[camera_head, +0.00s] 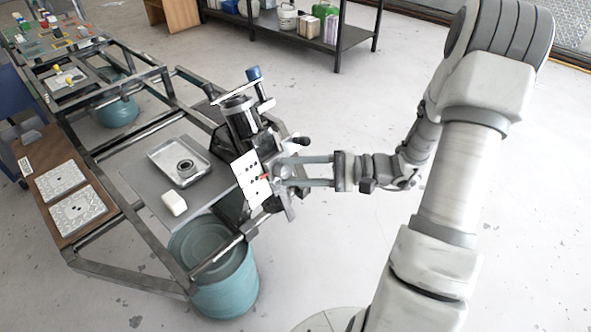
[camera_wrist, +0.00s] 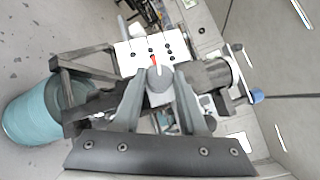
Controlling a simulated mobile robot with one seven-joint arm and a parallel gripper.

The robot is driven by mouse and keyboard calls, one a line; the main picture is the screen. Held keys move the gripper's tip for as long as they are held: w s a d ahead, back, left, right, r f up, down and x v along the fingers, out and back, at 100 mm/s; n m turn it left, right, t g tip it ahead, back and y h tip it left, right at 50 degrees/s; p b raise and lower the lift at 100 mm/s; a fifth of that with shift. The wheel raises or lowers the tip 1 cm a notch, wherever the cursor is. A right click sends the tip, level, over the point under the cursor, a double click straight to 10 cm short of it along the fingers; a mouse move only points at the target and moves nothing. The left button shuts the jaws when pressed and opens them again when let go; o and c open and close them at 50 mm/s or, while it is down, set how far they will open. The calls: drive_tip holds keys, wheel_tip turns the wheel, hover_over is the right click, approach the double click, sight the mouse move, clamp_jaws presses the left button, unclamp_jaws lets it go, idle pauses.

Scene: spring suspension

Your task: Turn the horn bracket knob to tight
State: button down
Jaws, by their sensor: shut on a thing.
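The horn bracket knob (camera_wrist: 159,79) is a grey round knob in the wrist view, with a red pointer at its top edge. It sits in front of a white plate (camera_wrist: 131,57) with several black dots, which also shows in the head view (camera_head: 246,168). My gripper (camera_wrist: 160,97) is shut on the knob, one finger on each side. In the head view my gripper (camera_head: 276,172) reaches in from the right to the plate on the machine's near side. The fingers hide most of the knob there.
The plate belongs to a dark metal fixture (camera_head: 240,122) with a blue-capped handle at the frame bench's end. A metal tray (camera_head: 160,158) holding a ring and a white block (camera_head: 174,203) lie beside it. A teal drum (camera_head: 228,290) stands below. The floor at right is clear.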

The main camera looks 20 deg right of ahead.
drive_tip(key=shift+c, duration=2.2)
unclamp_jaws()
drive_tip(key=f+p+v, duration=0.1)
drive_tip(key=p+v, duration=0.2)
drive_tip(key=v, duration=1.4)
drive_tip(key=shift+s+r, duration=0.15)
drive_tip(key=shift+r, duration=0.25)
drive_tip(key=shift+d, duration=0.1)
